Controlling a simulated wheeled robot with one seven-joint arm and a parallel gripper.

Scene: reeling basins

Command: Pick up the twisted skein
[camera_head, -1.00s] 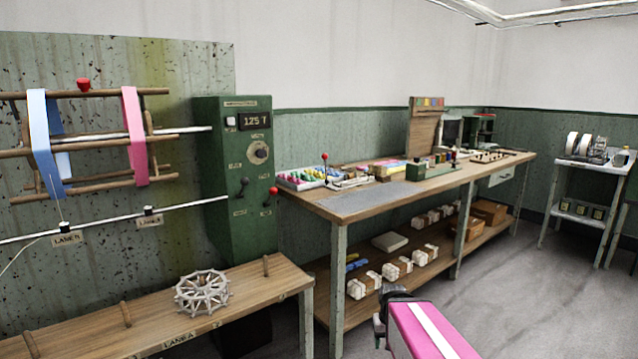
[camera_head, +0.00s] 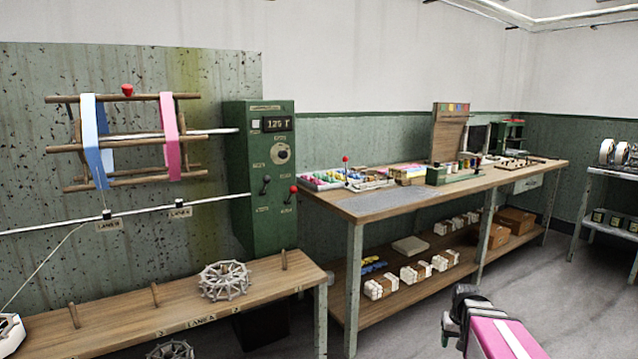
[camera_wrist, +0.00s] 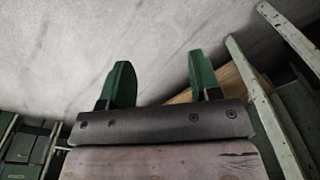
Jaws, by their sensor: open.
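I cannot tell for certain which thing is the twisted skein. Small blue and yellow bundles (camera_head: 373,265) lie on the workbench's lower shelf in the head view, too small to make out a twist. A blue skein (camera_head: 91,125) and a pink skein (camera_head: 170,140) hang loose and flat over the wooden reel (camera_head: 70,147) on the left wall. My gripper (camera_wrist: 158,68) is open and empty in the wrist view, with its two green fingers apart over grey floor. It is clear of all the skeins.
The long workbench (camera_head: 385,205) holds a tray of coloured pieces (camera_head: 322,181) and other tools. White bundles (camera_head: 381,288) and cardboard boxes (camera_head: 515,222) fill its lower shelf. A lower bench (camera_head: 120,308) with a spoked wheel (camera_head: 224,281) stands left. Floor in front is clear.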

